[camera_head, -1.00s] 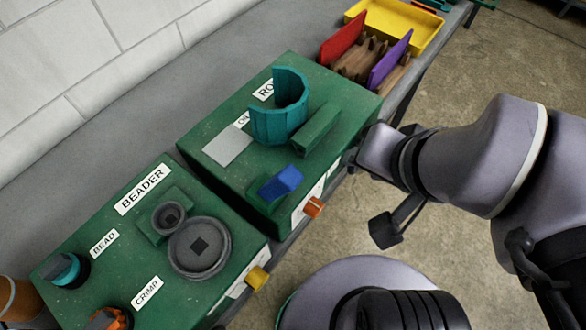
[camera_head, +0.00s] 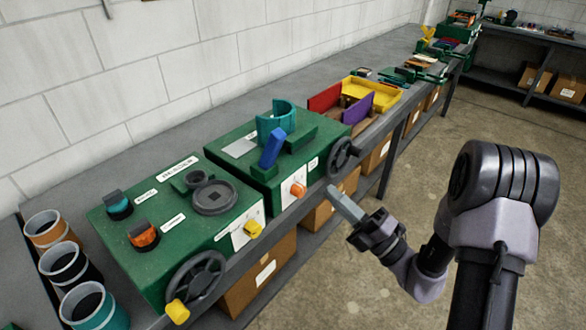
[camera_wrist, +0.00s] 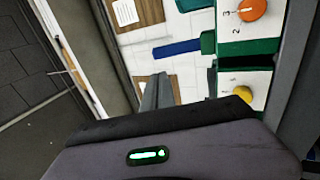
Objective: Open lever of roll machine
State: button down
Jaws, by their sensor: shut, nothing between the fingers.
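The roll machine (camera_head: 240,168) is a green box on the bench with a teal curved piece (camera_head: 281,118) and a green block on top. Its blue lever (camera_head: 272,148) stands raised and leaning on the top, near the front. A blue bar (camera_wrist: 176,48), which looks like the lever, also shows in the wrist view, left of a green part. My gripper (camera_head: 334,194) is shut and empty, in front of the bench, to the right of and lower than the lever and apart from it. Its grey fingers (camera_wrist: 159,84) point up the wrist view.
An orange knob (camera_head: 299,190) and a black handwheel (camera_head: 343,155) are on the roll machine. The beader (camera_head: 165,240), with a yellow knob (camera_head: 253,230) and handwheel (camera_head: 195,278), stands left. A yellow tray (camera_head: 381,93) lies beyond. The floor (camera_head: 440,120) right of the bench is clear.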

aim_at(281, 143)
jog(key=x, duration=1.4)
jog(key=shift+w+f, duration=0.1)
jog(key=shift+w, duration=0.15)
